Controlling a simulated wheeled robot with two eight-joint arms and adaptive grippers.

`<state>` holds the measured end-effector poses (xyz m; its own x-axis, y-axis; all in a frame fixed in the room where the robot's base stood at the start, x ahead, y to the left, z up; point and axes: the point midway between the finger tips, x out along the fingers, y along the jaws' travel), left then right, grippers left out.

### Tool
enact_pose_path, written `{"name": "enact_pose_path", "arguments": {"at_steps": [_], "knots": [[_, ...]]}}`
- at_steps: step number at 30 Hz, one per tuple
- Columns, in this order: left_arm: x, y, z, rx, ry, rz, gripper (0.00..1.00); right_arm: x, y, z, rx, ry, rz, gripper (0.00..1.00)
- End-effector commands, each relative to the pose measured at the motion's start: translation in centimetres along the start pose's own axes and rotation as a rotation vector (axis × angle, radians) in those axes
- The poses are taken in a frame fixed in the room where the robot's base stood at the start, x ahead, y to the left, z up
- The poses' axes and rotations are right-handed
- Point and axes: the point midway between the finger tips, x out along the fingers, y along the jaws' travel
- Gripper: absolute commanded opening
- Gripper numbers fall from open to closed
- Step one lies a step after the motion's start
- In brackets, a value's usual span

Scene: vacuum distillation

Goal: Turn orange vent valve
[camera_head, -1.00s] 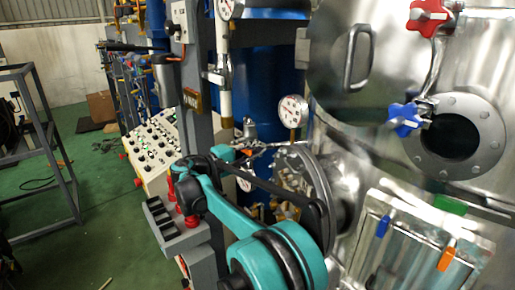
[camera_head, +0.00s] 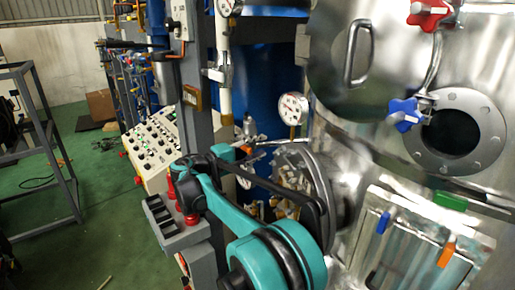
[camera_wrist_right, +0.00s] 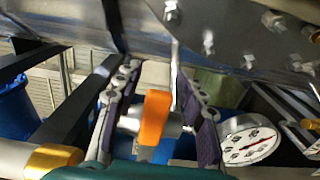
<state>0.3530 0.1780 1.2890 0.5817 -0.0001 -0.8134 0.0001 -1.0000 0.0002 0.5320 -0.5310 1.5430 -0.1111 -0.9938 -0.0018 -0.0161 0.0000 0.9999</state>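The orange vent valve handle (camera_wrist_right: 153,117) stands upright on a metal valve body in the right wrist view. My right gripper (camera_wrist_right: 153,78) is open, with one finger on each side of the handle. Gaps show between the handle and both fingers. In the head view my right gripper (camera_head: 246,154) is small, beyond my teal arm, beside a thin metal pipe below a round gauge. The handle is too small and covered to make out clearly there. My left gripper is not in view.
A white dial gauge (camera_wrist_right: 248,142) sits just right of the right finger; it also shows in the head view (camera_head: 292,108). The steel vessel (camera_head: 395,165) carries a red knob (camera_head: 428,14), a blue knob (camera_head: 404,115) and a window. A control panel (camera_head: 152,145) stands left.

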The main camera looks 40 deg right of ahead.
Motion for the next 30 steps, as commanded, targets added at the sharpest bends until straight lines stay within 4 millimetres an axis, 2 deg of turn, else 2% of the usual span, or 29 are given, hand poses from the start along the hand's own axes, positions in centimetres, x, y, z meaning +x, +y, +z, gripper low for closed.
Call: {"name": "enact_pose_path", "arguments": {"at_steps": [5,8,15,21,25,30], "knots": [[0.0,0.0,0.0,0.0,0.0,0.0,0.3,-0.8,0.1,0.0,0.0,0.001,0.001,0.4],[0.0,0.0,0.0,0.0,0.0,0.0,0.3,-2.5,0.1,-0.1,-0.001,0.004,0.001,0.4],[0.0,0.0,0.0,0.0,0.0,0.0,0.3,-7.9,0.0,-0.1,0.0,0.004,0.0,0.4],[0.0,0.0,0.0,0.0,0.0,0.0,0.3,-11.0,0.0,0.0,0.0,0.002,0.0,0.4],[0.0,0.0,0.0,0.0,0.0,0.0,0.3,-11.9,0.0,0.0,0.0,0.001,0.0,0.4],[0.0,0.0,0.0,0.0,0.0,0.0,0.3,-12.1,0.0,0.0,0.0,0.0,0.0,0.4]]}}
